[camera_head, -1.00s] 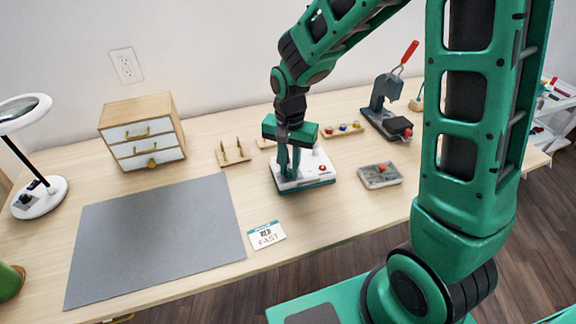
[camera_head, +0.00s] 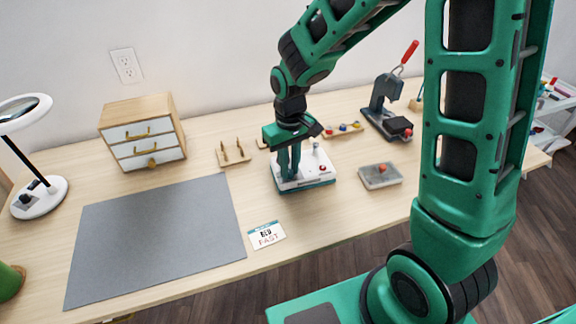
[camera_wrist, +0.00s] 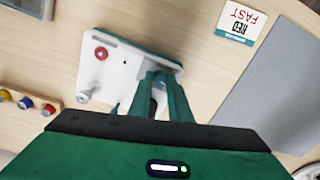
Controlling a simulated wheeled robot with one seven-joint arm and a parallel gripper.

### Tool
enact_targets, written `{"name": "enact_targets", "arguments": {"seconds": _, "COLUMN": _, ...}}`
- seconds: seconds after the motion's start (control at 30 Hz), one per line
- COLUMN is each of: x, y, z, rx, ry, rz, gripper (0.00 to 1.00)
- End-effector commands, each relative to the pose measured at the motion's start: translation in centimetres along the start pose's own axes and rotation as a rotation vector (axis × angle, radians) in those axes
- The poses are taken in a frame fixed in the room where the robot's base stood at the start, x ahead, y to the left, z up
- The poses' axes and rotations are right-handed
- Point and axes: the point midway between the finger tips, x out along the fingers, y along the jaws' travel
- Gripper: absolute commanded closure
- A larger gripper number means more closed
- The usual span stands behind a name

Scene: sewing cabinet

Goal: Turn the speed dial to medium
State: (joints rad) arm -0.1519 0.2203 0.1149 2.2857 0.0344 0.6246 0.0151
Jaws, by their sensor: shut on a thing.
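The white control box with a green base (camera_head: 318,177) stands on the table right of the grey mat. It has a red button (camera_head: 322,168) and a small metal toggle (camera_head: 315,146); both also show in the wrist view, the red button (camera_wrist: 101,53) and the toggle (camera_wrist: 83,96). My gripper (camera_head: 290,178) points down over the left part of the box. In the wrist view its fingers (camera_wrist: 160,80) are close together at the box top, shut on the speed dial, which they mostly hide.
A card reading "RED FAST" (camera_head: 266,235) lies in front of the box. A spool rack (camera_head: 343,129) and a press (camera_head: 388,105) stand behind. The grey mat (camera_head: 155,240) is bare.

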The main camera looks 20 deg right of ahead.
Motion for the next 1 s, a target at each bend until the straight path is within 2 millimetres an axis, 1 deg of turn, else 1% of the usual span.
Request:
{"name": "enact_targets", "arguments": {"seconds": 0.1, "x": -0.03, "y": 0.04, "z": -0.03, "rx": -0.067, "ry": 0.001, "rz": 0.001, "gripper": 1.0}}
{"name": "enact_targets", "arguments": {"seconds": 0.33, "x": -0.03, "y": 0.06, "z": -0.04, "rx": -0.153, "ry": 0.001, "rz": 0.001, "gripper": 1.0}}
{"name": "enact_targets", "arguments": {"seconds": 0.53, "x": -0.03, "y": 0.08, "z": -0.04, "rx": -0.182, "ry": 0.001, "rz": 0.001, "gripper": 1.0}}
{"name": "enact_targets", "arguments": {"seconds": 0.9, "x": -0.03, "y": 0.09, "z": -0.05, "rx": -0.184, "ry": 0.001, "rz": 0.001, "gripper": 1.0}}
{"name": "enact_targets", "arguments": {"seconds": 0.93, "x": -0.03, "y": 0.09, "z": -0.05, "rx": -0.184, "ry": 0.001, "rz": 0.001, "gripper": 0.8}}
{"name": "enact_targets", "arguments": {"seconds": 0.97, "x": -0.03, "y": 0.09, "z": -0.05, "rx": -0.184, "ry": 0.001, "rz": 0.001, "gripper": 0.73}}
{"name": "enact_targets", "arguments": {"seconds": 1.0, "x": -0.02, "y": 0.09, "z": -0.04, "rx": -0.184, "ry": 0.001, "rz": 0.001, "gripper": 0.64}}
